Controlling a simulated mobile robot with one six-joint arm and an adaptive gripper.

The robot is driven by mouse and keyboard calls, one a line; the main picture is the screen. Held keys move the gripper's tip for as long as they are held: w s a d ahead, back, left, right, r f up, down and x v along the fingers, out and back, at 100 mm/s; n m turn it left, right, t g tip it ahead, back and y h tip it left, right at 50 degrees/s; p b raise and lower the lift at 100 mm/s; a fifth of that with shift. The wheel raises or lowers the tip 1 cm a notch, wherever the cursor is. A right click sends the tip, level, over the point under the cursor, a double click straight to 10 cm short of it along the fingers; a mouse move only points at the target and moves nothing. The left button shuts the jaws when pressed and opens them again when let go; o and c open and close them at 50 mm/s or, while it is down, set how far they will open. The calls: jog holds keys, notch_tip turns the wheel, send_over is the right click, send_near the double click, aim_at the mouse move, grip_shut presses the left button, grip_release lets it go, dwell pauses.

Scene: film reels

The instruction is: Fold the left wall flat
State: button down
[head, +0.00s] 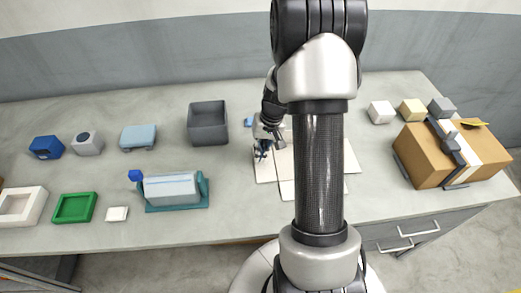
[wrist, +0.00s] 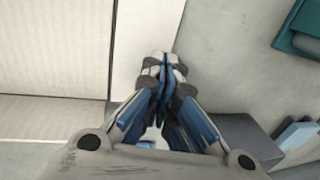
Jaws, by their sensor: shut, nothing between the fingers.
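A cream panelled piece, like an unfolded box, lies on the worktop, partly hidden behind my arm. Its left wall (head: 265,174) shows as a narrow panel left of the middle panel (head: 287,189). It looks flat or nearly flat; its exact angle is hard to tell. In the wrist view the left wall (wrist: 138,45) runs beside the wider panel (wrist: 55,60), with a dark seam between them. My gripper (head: 262,152) is at the left wall's back end. In the wrist view its fingertips (wrist: 165,65) are together and empty, over the wall's outer edge; contact cannot be told.
A grey bin (head: 208,133) stands behind and left of the panels. A teal fixture (head: 178,208) holding a pale block is at left. A taped brown carton (head: 425,160) stands at right. Bare worktop (head: 232,190) lies between fixture and panels.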

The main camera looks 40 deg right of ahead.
jog(key=shift+w+a+f+p, duration=0.1)
jog(key=shift+a+f+p, duration=0.05)
jog(key=shift+a+p, duration=0.15)
jog(key=shift+w+a+f+h+p, duration=0.2)
jog(key=shift+h+p, duration=0.2)
jog(key=shift+p, duration=0.35)
jog(key=shift+f+g, duration=0.3)
jog(key=shift+f, duration=0.1)
jog(key=shift+r, duration=0.1)
